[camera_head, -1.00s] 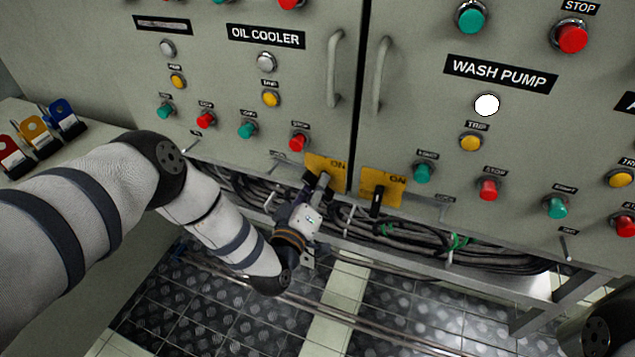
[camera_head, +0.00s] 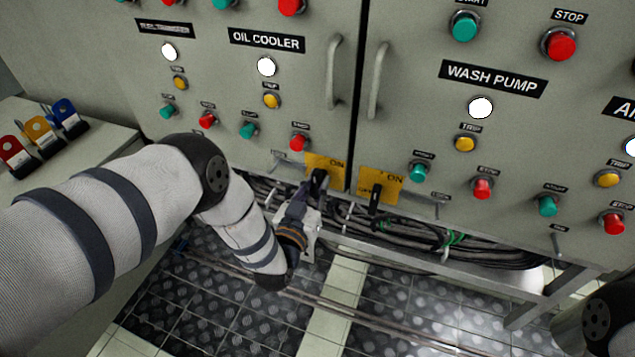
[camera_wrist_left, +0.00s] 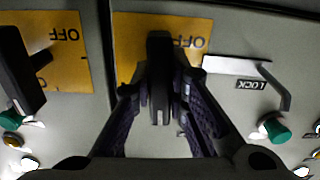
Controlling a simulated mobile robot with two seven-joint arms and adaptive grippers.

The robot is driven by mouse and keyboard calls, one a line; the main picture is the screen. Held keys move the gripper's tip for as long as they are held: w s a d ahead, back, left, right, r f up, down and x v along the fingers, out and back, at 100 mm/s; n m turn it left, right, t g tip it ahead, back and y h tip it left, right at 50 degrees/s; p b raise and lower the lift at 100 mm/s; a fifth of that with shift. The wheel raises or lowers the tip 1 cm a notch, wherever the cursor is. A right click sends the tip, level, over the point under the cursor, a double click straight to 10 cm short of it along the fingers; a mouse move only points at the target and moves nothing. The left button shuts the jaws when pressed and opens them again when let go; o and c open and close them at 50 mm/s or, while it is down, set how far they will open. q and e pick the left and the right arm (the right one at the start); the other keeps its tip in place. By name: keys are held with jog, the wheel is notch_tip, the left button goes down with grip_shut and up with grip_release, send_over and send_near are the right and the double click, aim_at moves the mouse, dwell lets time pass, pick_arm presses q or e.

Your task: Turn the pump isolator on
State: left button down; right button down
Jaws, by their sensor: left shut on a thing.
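Two yellow isolator plates marked ON and OFF sit side by side low on the grey cabinets. My left gripper (camera_head: 316,184) is at the left plate (camera_head: 332,168), under the OIL COOLER panel. In the left wrist view, which shows the panel upside down, its fingers are closed on both sides of that isolator's black handle (camera_wrist_left: 160,70). The fingers partly hide the plate and the handle. The right plate (camera_head: 393,184) has its own black handle (camera_head: 374,196), untouched, pointing roughly downward. It also shows at the left of the wrist view (camera_wrist_left: 18,70). My right gripper is out of view.
Vertical grab bars (camera_head: 334,70) flank the gap between the cabinet doors. Cables (camera_head: 410,232) run beneath the panels. Red, yellow and blue padlocks (camera_head: 40,130) stand on the left ledge. White lamps are lit on the panels.

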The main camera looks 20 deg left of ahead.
pick_arm(q)
jog(key=shift+m, duration=0.5)
jog(key=c, duration=1.6)
grip_release()
jog(key=shift+o, duration=0.2)
jog(key=s, duration=1.2)
jog(key=shift+a, duration=0.2)
